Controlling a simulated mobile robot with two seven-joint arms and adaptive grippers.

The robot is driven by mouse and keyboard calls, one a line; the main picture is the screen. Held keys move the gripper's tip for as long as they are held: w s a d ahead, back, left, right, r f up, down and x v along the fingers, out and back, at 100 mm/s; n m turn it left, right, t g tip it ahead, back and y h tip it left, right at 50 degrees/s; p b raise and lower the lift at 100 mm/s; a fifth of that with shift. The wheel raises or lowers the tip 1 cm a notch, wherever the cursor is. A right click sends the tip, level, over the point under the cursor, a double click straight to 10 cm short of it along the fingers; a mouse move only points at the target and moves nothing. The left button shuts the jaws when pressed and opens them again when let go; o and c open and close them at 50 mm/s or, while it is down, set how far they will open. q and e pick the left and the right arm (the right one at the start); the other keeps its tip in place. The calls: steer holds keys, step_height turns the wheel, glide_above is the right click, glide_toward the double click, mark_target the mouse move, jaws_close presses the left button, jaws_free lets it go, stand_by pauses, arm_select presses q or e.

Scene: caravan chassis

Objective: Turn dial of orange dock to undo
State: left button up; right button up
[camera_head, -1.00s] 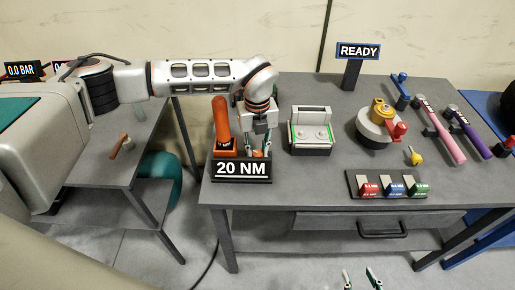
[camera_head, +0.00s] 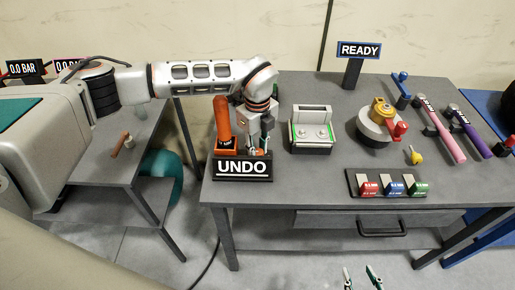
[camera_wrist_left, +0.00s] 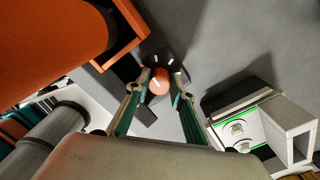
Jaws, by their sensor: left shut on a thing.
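The orange dock (camera_head: 225,147) stands at the left front of the grey workbench, with an orange-handled tool (camera_head: 221,115) upright in it. The black sign (camera_head: 243,168) on its front reads UNDO. My left gripper (camera_head: 259,149) points down beside the tool. In the left wrist view, its fingers (camera_wrist_left: 160,88) are closed around the orange dial (camera_wrist_left: 159,81), which has a white mark on top. White ticks show on the dark surface behind the dial. My right gripper (camera_head: 361,278) shows only as two green fingertips, spread apart, low in front of the bench.
A grey-white box device with green edging (camera_head: 312,131) stands right of the dock. Further right are a round fixture with a red knob (camera_head: 376,124), a READY sign (camera_head: 359,50), and pink (camera_head: 443,143) and purple (camera_head: 472,140) handled tools. A black tray (camera_head: 355,185) lies in front.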

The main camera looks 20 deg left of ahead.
mark_target(258, 150)
arm_select(q)
steer(key=o, duration=1.1)
steer(key=shift+f, duration=0.1)
step_height(258, 150, up, 8)
steer(key=shift+w+r, duration=0.1)
steer(key=shift+r, duration=0.05)
